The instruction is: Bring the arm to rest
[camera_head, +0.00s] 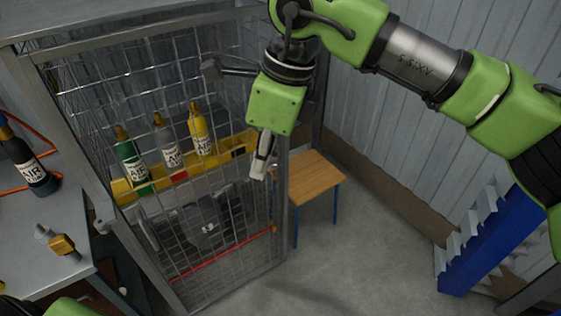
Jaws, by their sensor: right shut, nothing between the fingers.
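My right arm comes in from the upper right, green with a grey metal link. Its wrist points down, and the right gripper (259,170) hangs in front of the cage's right post. The gripper is shut and nothing shows between its fingers. From this angle I cannot tell how close it is to the mesh. A bit of my green left arm shows at the bottom left edge; the left gripper is out of the picture.
A mesh cage (285,230) holds a yellow rack (240,146) with green, grey and yellow air bottles. A wooden stool (315,180) stands right of it. A bench (50,225) with a dark bottle (30,170) is left. A blue toothed rack (490,240) stands right. The middle floor is clear.

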